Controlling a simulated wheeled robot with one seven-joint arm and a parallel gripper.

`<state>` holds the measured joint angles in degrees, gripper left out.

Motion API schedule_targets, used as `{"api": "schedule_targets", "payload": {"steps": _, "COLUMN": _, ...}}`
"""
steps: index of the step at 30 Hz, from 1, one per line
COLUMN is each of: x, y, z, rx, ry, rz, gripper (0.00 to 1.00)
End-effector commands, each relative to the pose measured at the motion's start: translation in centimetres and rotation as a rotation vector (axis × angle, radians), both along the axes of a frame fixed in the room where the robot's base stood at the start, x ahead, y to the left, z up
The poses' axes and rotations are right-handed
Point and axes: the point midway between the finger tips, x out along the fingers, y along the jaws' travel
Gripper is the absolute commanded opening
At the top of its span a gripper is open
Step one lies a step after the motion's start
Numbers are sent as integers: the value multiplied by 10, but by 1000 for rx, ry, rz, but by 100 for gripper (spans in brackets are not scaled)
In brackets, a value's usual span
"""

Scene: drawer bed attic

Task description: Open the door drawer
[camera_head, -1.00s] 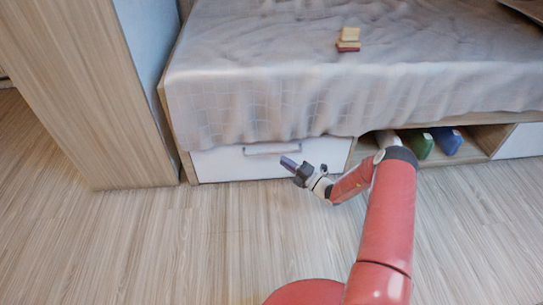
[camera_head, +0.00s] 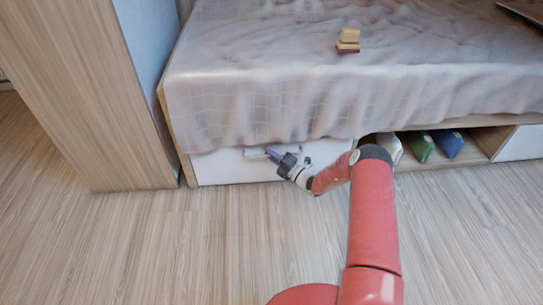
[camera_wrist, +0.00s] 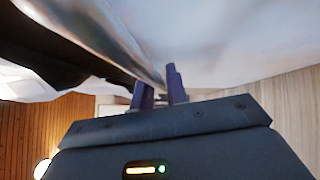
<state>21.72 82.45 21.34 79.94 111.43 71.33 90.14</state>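The drawer (camera_head: 225,170) is a white panel low under the bed, and its front looks flush with the bed frame. Its metal handle (camera_head: 252,152) runs along the upper part of the front, partly hidden by my gripper. My gripper (camera_head: 270,153) is at the right part of the handle, with its purple fingertips pointing at it. In the wrist view the two fingers (camera_wrist: 160,88) stand a little apart. A shiny bar, the handle (camera_wrist: 130,50), runs down to the gap between them. I cannot tell whether the fingers touch it.
The bed's grey cover (camera_head: 250,100) hangs just above the drawer. A tall wooden cabinet (camera_head: 90,90) stands to the left. An open shelf with a white, a green (camera_head: 420,146) and a blue item (camera_head: 449,143) is to the right. The wooden floor in front is clear.

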Motion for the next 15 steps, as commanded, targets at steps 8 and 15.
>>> {"api": "schedule_targets", "payload": {"steps": 8, "x": 0, "y": 0, "z": 0, "rx": 0, "ry": 0, "rz": 0, "gripper": 0}}
{"api": "schedule_targets", "payload": {"steps": 15, "x": -3, "y": 0, "z": 0, "rx": 0, "ry": 1, "rz": 0, "gripper": 0}}
